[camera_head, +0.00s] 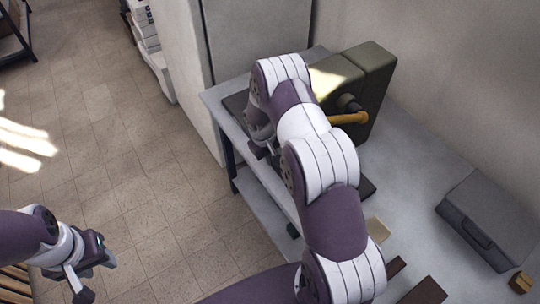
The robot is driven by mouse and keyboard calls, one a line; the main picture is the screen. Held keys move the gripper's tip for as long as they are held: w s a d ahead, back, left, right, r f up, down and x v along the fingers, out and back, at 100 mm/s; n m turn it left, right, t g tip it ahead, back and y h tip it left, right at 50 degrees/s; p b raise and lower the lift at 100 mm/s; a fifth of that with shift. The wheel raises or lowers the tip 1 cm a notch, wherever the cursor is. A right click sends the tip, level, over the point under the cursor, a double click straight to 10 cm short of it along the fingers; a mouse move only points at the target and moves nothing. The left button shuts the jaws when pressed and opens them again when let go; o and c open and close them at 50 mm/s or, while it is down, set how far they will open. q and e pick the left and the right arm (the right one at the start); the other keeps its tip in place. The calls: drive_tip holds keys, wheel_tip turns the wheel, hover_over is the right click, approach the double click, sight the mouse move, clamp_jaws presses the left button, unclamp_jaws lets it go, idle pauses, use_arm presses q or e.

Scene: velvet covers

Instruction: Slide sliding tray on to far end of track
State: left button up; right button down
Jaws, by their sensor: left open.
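A dark flat base (234,104), which may be the track, lies on the grey table; its far left corner shows beside my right arm. A dark edge also shows to the right of the arm. I cannot make out the sliding tray, as my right arm covers most of this area. My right gripper (263,148) points down at the table's left side by the dark base. It is small and partly hidden, so its jaws and any contact are unclear. My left gripper (96,279) is open and empty over the floor at the lower left.
An olive box-like machine (372,85) with a yellow handle (348,118) stands at the table's back. A grey case (488,218) lies at the right, near a small wooden block (521,282). Brown strips (426,292) lie at the front. A tall cabinet (182,70) stands behind.

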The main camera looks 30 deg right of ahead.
drive_tip(key=s, duration=0.2)
drive_tip(key=s+b, duration=0.1)
drive_tip(key=s, duration=0.1)
drive_tip(key=s+b, duration=0.1)
drive_tip(key=s, duration=0.2)
drive_tip(key=shift+d, duration=0.3)
drive_tip(key=shift+w, duration=0.1)
drive_tip(key=c, duration=1.1)
unclamp_jaws()
drive_tip(key=shift+r, duration=0.1)
drive_tip(key=r, duration=0.4)
drive_tip(key=a+r, duration=0.1)
drive_tip(key=r, duration=0.3)
drive_tip(key=a+r, duration=0.1)
drive_tip(key=r, duration=0.3)
drive_tip(key=shift+s+a+r, duration=0.15)
drive_tip(key=shift+s+r, duration=0.05)
